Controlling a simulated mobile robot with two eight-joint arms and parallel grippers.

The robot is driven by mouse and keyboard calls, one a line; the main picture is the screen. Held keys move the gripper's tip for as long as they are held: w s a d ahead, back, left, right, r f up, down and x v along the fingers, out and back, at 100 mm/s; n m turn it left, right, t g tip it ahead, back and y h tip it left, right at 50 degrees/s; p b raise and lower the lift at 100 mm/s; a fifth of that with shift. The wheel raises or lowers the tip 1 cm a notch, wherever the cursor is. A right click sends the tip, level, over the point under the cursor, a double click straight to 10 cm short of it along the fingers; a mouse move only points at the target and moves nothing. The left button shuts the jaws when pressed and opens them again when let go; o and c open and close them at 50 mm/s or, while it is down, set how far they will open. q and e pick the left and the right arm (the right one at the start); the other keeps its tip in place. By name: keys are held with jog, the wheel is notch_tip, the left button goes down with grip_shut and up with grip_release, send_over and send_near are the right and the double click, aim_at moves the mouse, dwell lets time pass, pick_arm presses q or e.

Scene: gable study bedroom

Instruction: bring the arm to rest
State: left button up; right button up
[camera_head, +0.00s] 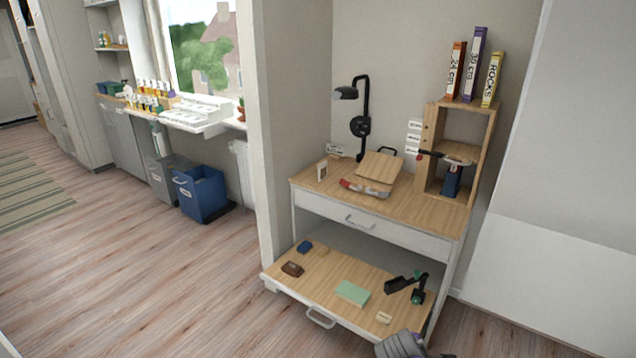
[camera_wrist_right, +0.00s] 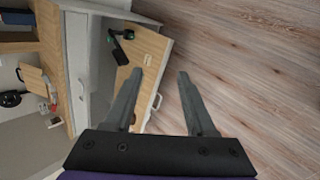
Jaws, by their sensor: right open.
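My right gripper (camera_wrist_right: 160,74) is open in the right wrist view, with nothing between its two grey fingers. Beyond the fingers show the pulled-out lower drawer board (camera_wrist_right: 157,68) and the floor. In the head view, a grey part of my own right side shows at the bottom edge, by the front right corner of the drawer board (camera_head: 325,281); no fingertips can be made out there. My left gripper is not in view.
The board holds a green block (camera_head: 352,293), a black tool (camera_head: 408,286), a small pale block (camera_head: 383,317) and a brown block (camera_head: 292,268). The desk (camera_head: 430,208) carries a lamp (camera_head: 361,125) and shelf (camera_head: 484,160). Floor (camera_head: 150,270) left is clear.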

jog(key=s+a+r+m+y+p, duration=0.1)
jog(key=s+r+m+p, duration=0.2)
jog(key=s, duration=0.4)
jog(key=s+a+r+m+y+p, duration=0.2)
jog(key=s+r+m, duration=0.3)
jog(key=s, duration=0.3)
jog(key=s+a+r+m+g+y+p, duration=0.1)
jog(key=s+r+m+p, duration=0.3)
jog(key=s, duration=0.3)
jog(key=shift+s+a+r+m+p, duration=0.3)
jog(key=shift+r+m, duration=0.1)
jog(key=shift+m, duration=0.2)
